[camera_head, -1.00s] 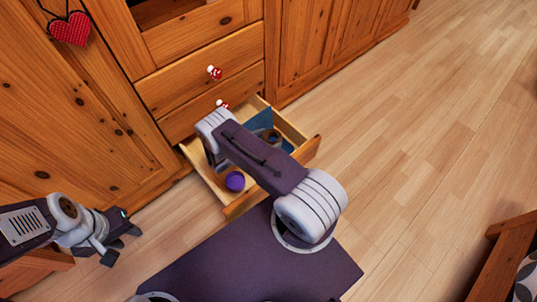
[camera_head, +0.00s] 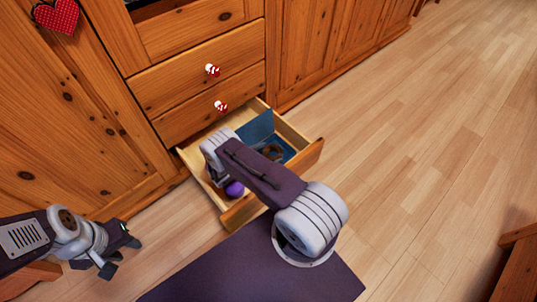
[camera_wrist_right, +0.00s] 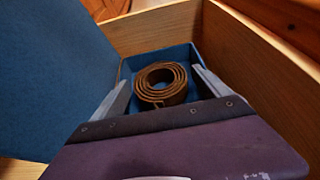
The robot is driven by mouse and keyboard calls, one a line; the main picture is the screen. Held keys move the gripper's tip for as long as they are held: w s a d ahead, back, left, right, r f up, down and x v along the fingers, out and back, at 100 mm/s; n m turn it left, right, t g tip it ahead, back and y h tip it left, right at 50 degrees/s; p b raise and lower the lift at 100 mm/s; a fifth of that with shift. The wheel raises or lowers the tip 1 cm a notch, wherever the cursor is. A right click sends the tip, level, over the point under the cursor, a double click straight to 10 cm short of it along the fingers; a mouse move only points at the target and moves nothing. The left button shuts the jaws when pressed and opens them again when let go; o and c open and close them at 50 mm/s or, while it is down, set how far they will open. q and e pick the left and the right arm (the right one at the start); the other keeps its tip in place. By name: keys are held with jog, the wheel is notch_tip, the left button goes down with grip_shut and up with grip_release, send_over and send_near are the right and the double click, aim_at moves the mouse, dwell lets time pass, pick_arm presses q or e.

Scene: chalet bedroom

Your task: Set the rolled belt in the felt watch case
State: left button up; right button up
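The rolled belt (camera_wrist_right: 162,85), a brown coil, lies inside the blue felt watch case (camera_wrist_right: 124,72), seen in the right wrist view. The case's lid (camera_wrist_right: 45,75) stands open to the left. My right gripper (camera_wrist_right: 160,80) is open, with one finger on each side of the belt and gaps between. In the head view the belt (camera_head: 272,152) and case (camera_head: 289,147) show in the open drawer, while my right arm hides its gripper. My left gripper (camera_head: 122,256) is open and empty over the floor at left.
The wooden drawer (camera_head: 313,153) is pulled out below another drawer with a red-and-white knob (camera_head: 212,70). Open wood floor (camera_head: 420,150) lies to the right.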

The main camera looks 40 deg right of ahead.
jog(key=shift+a+r+p, duration=0.25)
jog(key=shift+r+p, duration=0.1)
jog(key=p+v, duration=0.3)
jog(key=v, duration=0.7)
jog(key=shift+a+r, duration=0.1)
jog(key=shift+a, duration=0.15)
jog(key=shift+a+r, duration=0.1)
jog(key=shift+a, duration=0.35)
jog(key=s+a+r+m+y, duration=0.3)
jog(key=s+r+m+y, duration=0.3)
jog(key=r+m, duration=0.3)
jog(key=s+a+r+m+y, duration=0.4)
jog(key=s+r+m+y, duration=0.3)
jog(key=r, duration=0.8)
jog(key=m, duration=0.3)
jog(key=shift+s+y, duration=0.2)
jog(key=shift+y, duration=0.2)
jog(key=shift+r, duration=0.1)
